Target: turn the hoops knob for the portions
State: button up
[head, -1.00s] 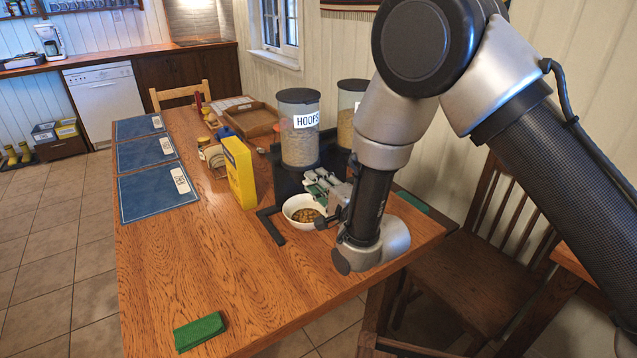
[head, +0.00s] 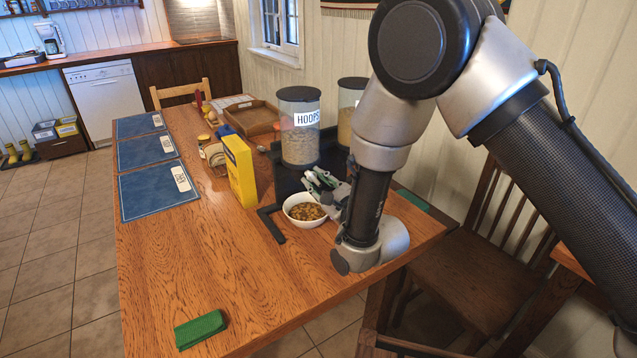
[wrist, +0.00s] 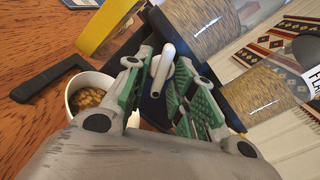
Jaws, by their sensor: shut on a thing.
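The hoops dispenser (head: 299,140) is a clear canister with a dark lid and a HOOPS label, on a black stand. Its knob (wrist: 163,66), a pale bar, shows in the wrist view between my gripper's green-padded fingers. My gripper (head: 322,182) is shut on the knob, tilted, at the front of the stand. In the head view the fingers hide the knob. A white bowl (head: 290,213) with brown cereal (head: 306,211) sits below, beside my gripper. It also shows in the wrist view (wrist: 76,83), partly hidden by a finger.
A second canister (head: 347,112) stands to the right, partly behind my arm. A yellow box (head: 240,172) stands left of the stand. A wooden tray (head: 262,122) and blue mats (head: 160,192) lie farther back. A green cloth (head: 200,330) lies at the front; the table around it is clear.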

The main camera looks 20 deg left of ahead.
aim_at(311, 144)
jog(key=shift+f+m, duration=0.1)
jog(key=shift+m, duration=2.2)
jog(key=o, duration=0.7)
notch_tip(311, 144, up, 10)
